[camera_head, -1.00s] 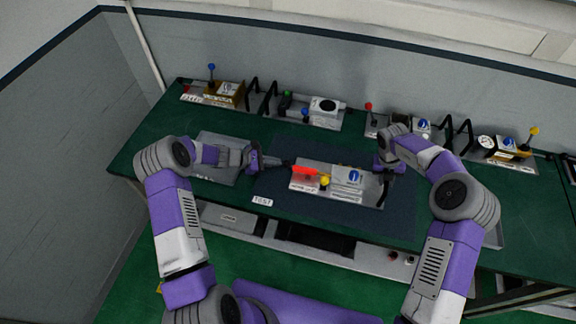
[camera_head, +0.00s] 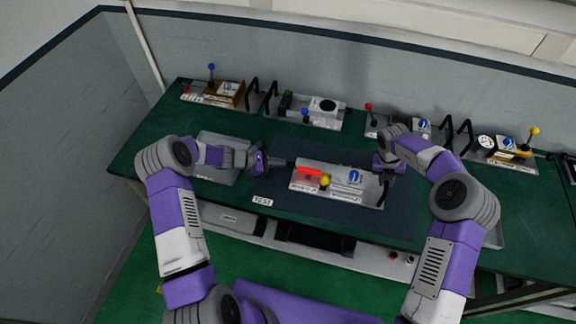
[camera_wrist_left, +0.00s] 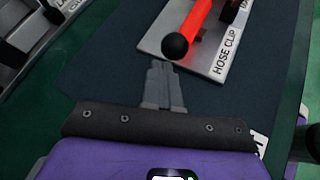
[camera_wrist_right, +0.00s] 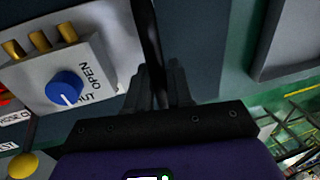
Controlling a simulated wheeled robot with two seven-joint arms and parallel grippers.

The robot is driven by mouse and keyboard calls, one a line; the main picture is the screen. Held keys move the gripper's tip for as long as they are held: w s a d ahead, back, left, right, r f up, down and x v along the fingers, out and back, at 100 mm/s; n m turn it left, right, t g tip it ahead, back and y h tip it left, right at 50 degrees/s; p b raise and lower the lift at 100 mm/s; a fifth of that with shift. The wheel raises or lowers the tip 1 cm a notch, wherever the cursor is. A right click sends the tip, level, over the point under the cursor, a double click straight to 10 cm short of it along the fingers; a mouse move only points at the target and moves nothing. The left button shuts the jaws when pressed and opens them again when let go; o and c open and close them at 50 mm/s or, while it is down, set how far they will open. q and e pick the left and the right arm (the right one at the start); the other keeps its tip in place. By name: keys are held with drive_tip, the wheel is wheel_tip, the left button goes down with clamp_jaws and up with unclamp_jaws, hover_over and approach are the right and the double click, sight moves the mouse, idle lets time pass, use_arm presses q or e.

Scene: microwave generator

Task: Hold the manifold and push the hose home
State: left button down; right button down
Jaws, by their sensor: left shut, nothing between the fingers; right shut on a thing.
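The manifold (camera_head: 346,177) is a pale block with a blue knob on a light plate (camera_head: 340,196). Its brass stubs (camera_wrist_right: 40,42) and knob (camera_wrist_right: 65,88) show in the right wrist view. My right gripper (camera_wrist_right: 160,85) is shut on the black handle (camera_wrist_right: 148,30) at the plate's right end. The hose-manifold joint is unclear.
A yellow ball knob (camera_head: 324,181) stands in front of the hose. The plate sits on a dark mat (camera_head: 400,215) with a TEST label (camera_head: 262,201). A grey tray (camera_head: 212,172) lies under my left arm. Several similar units with handles line the back of the green bench.

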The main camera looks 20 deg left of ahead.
use_arm(q)
drive_tip(key=shift+d, duration=0.85)
use_arm(e)
drive_tip(key=shift+s+a+f, duration=0.15)
drive_tip(key=shift+a+f, duration=0.05)
drive_tip(key=shift+a, duration=0.05)
use_arm(q)
drive_tip(key=shift+d, duration=0.9)
drive_tip(key=shift+r, duration=0.1)
drive_tip(key=shift+a+r, duration=1.35)
drive_tip(key=shift+r, duration=0.05)
